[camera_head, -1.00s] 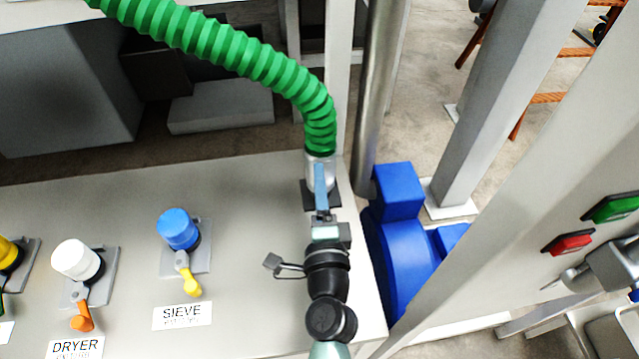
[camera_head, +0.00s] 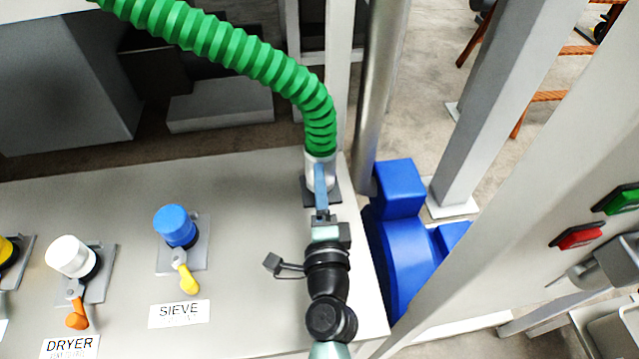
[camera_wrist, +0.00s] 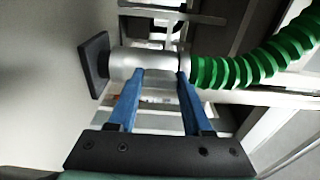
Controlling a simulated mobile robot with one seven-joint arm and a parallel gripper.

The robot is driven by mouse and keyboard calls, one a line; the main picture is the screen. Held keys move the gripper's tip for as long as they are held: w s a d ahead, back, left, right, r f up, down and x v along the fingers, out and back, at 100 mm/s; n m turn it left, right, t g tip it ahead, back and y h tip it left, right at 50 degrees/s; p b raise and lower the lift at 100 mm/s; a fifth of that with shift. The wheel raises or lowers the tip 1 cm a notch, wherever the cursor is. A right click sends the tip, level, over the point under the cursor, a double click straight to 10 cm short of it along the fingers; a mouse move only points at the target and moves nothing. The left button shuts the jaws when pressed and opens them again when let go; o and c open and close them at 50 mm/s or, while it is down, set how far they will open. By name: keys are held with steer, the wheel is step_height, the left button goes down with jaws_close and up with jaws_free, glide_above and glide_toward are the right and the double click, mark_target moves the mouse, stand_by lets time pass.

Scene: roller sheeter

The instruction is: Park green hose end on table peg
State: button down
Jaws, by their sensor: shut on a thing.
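The green hose (camera_head: 240,55) arcs from the top left of the head view down to a silver end cuff (camera_head: 313,172). In the wrist view the ribbed green hose (camera_wrist: 255,68) leaves the silver cuff (camera_wrist: 150,64) on the right. The cuff's other end meets a dark square plate (camera_wrist: 95,64) on the table top. My gripper (camera_wrist: 158,75) has its blue fingers shut on the cuff. In the head view my gripper (camera_head: 321,185) reaches the cuff from the front. The peg itself is hidden, so I cannot tell how far the cuff sits over it.
On the table (camera_head: 240,240) to the left are a blue-capped port (camera_head: 176,226) with a yellow lever, labelled SIEVE, and a white-capped port (camera_head: 70,256), labelled DRYER. A steel pipe (camera_head: 378,90) and a blue machine (camera_head: 400,240) stand just beyond the table's right edge.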

steer(key=shift+r, duration=0.2)
steer(key=shift+r+p, duration=3.45)
